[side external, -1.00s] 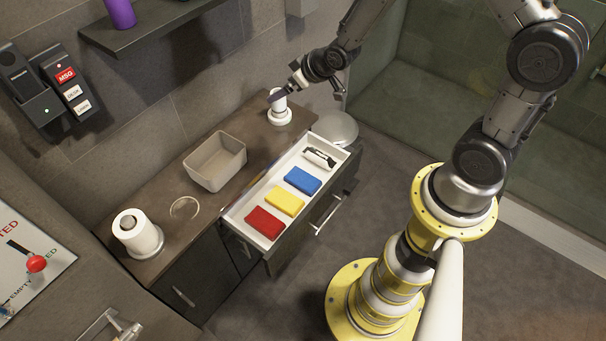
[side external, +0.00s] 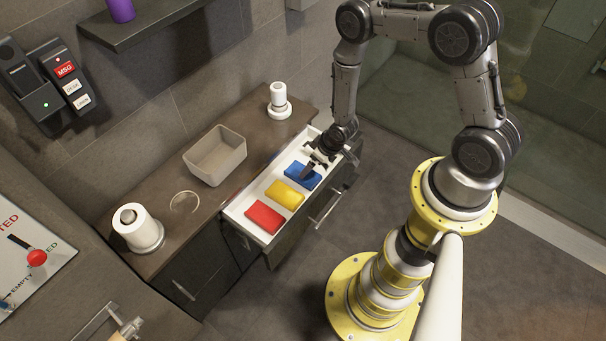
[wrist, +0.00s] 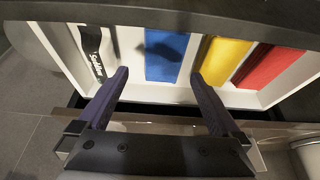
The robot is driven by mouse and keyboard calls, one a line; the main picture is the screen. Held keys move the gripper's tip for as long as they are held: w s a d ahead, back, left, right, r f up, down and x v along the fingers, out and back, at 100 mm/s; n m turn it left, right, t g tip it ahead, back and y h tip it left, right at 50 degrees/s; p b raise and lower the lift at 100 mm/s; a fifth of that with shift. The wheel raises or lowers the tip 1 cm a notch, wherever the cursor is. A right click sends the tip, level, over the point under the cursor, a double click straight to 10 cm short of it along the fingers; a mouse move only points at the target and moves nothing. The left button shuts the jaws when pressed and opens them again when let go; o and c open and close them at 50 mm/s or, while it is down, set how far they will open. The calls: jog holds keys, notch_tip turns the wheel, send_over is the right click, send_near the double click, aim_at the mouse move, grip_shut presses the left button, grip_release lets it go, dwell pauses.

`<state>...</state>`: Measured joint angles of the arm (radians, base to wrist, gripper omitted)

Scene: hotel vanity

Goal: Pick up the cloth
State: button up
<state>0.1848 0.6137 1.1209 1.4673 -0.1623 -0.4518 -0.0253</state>
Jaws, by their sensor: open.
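Three folded cloths lie in a row in the open white drawer (side external: 237,218): red (side external: 264,217), yellow (side external: 285,194) and blue (side external: 296,169). In the wrist view, the blue cloth (wrist: 166,54), yellow cloth (wrist: 222,60) and red cloth (wrist: 268,68) run left to right. My gripper (side external: 307,172) is over the blue cloth's end of the drawer and hides part of that cloth. In the wrist view, my gripper (wrist: 160,77) is open and empty, its fingertips to either side of the blue cloth's near end. I cannot tell its exact height above the cloth.
A black item with white lettering (wrist: 97,52) lies in the drawer left of the blue cloth. On the counter stand a beige bin (side external: 216,156), a paper roll (side external: 138,229), a clear round dish (side external: 184,202) and a white holder (side external: 279,101). The drawer walls surround the cloths.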

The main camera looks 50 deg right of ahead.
aim_at(312, 179)
jog(key=shift+w+a+x, duration=0.1)
jog(key=shift+x, duration=1.55)
jog(key=shift+w+a+x, duration=0.1)
jog(key=shift+x, duration=1.55)
jog(key=shift+r, duration=0.1)
